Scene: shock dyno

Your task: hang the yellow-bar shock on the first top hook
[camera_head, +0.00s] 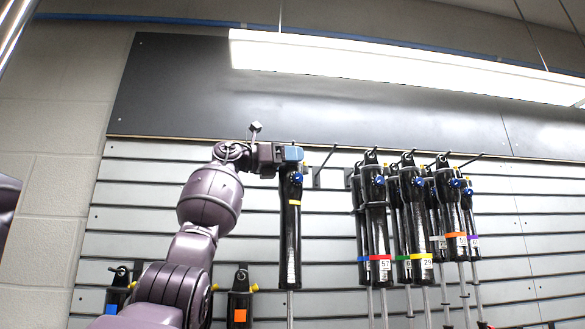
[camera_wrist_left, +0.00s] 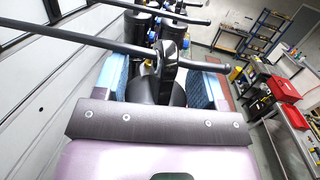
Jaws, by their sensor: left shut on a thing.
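The yellow-bar shock (camera_head: 290,240) is a black cylinder with a yellow band, hanging upright below my left gripper (camera_head: 292,154) in the head view. The left gripper is shut on its top end, and its blue fingers hide the eye. In the left wrist view the shock's dark top eye (camera_wrist_left: 166,62) sits between the fingers. A dark hook rod (camera_wrist_left: 90,39) comes from the left to this eye and shows again on its far side. I cannot tell surely whether it passes through or only beside it. In the head view an empty top hook (camera_head: 327,160) stands just right of the gripper.
Several shocks hang closely on hooks to the right, including one with a red band (camera_head: 380,262). An orange-labelled shock (camera_head: 239,300) hangs lower, near my left arm. Slatwall (camera_head: 140,215) backs everything. A red toolbox (camera_wrist_left: 284,89) sits on a distant bench.

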